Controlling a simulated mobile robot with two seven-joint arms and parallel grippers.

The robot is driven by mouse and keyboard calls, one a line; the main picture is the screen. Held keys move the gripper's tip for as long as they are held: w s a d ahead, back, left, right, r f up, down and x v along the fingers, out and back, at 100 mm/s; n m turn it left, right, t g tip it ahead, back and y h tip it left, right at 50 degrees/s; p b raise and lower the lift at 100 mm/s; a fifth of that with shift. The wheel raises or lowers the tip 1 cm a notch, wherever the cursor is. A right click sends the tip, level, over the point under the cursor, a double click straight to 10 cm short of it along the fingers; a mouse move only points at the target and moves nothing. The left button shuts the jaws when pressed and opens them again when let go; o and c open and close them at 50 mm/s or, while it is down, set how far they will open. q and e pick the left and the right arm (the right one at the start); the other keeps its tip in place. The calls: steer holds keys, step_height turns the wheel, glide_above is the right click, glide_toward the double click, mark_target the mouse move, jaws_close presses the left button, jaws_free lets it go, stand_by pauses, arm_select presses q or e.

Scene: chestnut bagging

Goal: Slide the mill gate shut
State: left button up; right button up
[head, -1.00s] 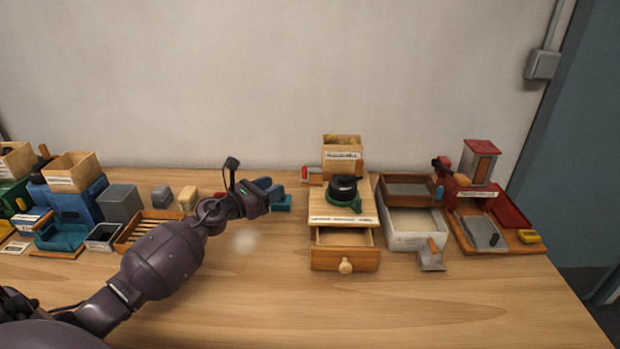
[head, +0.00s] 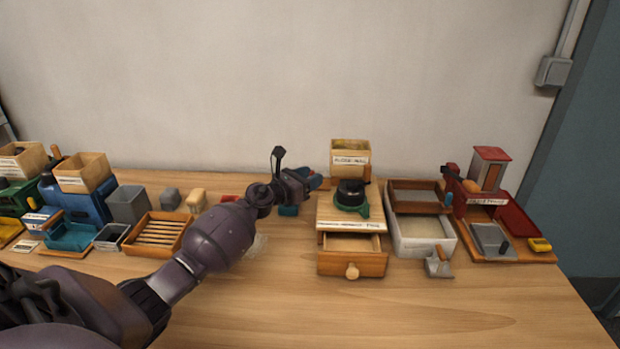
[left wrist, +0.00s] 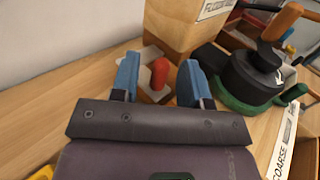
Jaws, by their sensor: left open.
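The mill stands right of centre in the head view: a wooden hopper (head: 350,160) at the back, a black grinder top (head: 350,192) on a green base, and a wooden body with its drawer (head: 352,262) pulled out. In the left wrist view, a red knob (left wrist: 160,72) stands on a pale piece beside the hopper's foot (left wrist: 182,28); I take it as the gate's handle. My left gripper (head: 302,195) is at the hopper's left side. Its blue fingertips (left wrist: 158,82) are open, one on each side of the red knob, with visible gaps. My right gripper is out of view.
A white tray (head: 425,247) with a small scoop (head: 438,264) and a red-roofed device (head: 490,168) stand right of the mill. A slatted wooden tray (head: 155,232) and several bins stand left. The wall is close behind. The front table is clear.

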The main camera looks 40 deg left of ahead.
arm_select(q)
jaws_close()
steer(key=shift+w+d+r, duration=0.1)
steer(key=shift+w+d, duration=0.3)
steer(key=shift+d, duration=0.2)
steer(key=shift+w+d, duration=0.35)
steer(key=shift+d, duration=0.25)
jaws_free()
steer(key=shift+w+d, duration=0.1)
steer(key=shift+d, duration=0.05)
steer(key=p+v, duration=0.1)
steer(key=v, duration=1)
